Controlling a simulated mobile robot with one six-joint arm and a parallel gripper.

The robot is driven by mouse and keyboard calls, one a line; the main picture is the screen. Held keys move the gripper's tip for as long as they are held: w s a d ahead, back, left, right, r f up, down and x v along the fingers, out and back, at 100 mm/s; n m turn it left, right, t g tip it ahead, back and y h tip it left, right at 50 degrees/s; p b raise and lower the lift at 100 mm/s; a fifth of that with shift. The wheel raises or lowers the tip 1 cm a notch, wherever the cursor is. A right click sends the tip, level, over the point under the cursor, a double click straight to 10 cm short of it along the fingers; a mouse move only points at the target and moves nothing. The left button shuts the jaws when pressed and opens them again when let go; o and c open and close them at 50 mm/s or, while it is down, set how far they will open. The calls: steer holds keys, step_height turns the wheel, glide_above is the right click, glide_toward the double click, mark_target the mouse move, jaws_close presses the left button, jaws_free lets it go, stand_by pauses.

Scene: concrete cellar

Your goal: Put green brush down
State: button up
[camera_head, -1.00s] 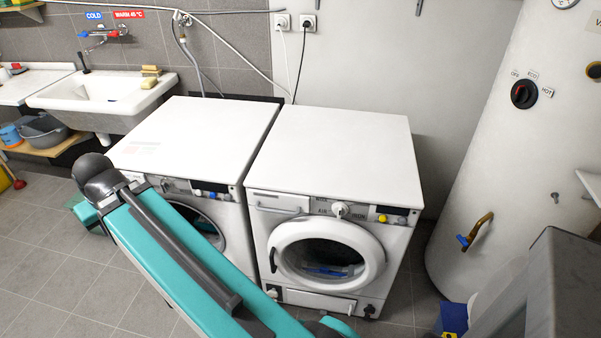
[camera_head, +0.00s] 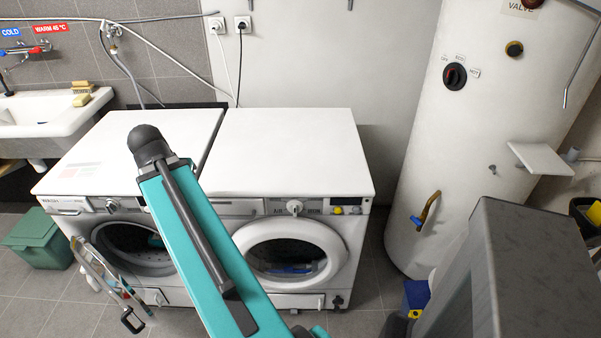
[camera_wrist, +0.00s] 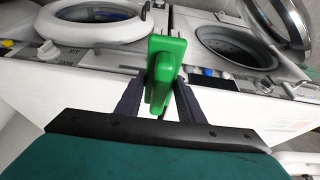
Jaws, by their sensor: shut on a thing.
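The green brush (camera_wrist: 165,65) is between the two dark fingers of my gripper (camera_wrist: 158,98) in the wrist view. My gripper is shut on it, and a green block-like part points away from my palm. Behind the brush, the wrist view shows the machine fronts and white tops. In the head view my teal arm (camera_head: 205,245) reaches up in front of the two machines; the gripper and brush are hidden there.
Two white machines stand side by side; the left top (camera_head: 135,150) and right top (camera_head: 290,150) are bare. The left machine's door (camera_head: 105,275) hangs open. A sink (camera_head: 50,115) is at left, a white boiler (camera_head: 480,110) with a small shelf (camera_head: 540,158) at right. A green bin (camera_head: 40,238) stands on the floor.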

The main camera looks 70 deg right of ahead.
steer(key=s+d+m+g, duration=0.1)
steer(key=s+d+m, duration=0.3)
steer(key=s, duration=0.6)
steer(key=s+d+m+g, duration=0.2)
steer(key=s+d+m, duration=0.3)
steer(key=s, duration=0.5)
steer(key=s+d+m+g, duration=0.1)
steer(key=s+d+m, duration=0.3)
steer(key=s+d, duration=0.4)
steer(key=s, duration=0.3)
steer(key=shift+d+r+m+g+y, duration=0.25)
steer(key=shift+m+g+y, duration=0.05)
steer(key=shift+g+y, duration=0.1)
steer(key=shift+d+r+p, duration=0.1)
steer(key=shift+d+p, duration=0.1)
steer(key=shift+p, duration=0.1)
steer(key=w+d+p, duration=0.1)
steer(key=d+p, duration=0.1)
steer(key=d, duration=0.3)
steer(key=w+d+f+p, duration=0.1)
steer(key=w+d+p, duration=0.1)
steer(key=d+p, duration=0.1)
steer(key=w+d+p, duration=0.2)
steer(key=d+p, duration=0.1)
steer(key=d, duration=0.3)
steer(key=shift+w+d+f, duration=0.25)
steer(key=shift+d+f, duration=0.05)
steer(key=shift+f, duration=0.05)
steer(key=shift+f, duration=0.1)
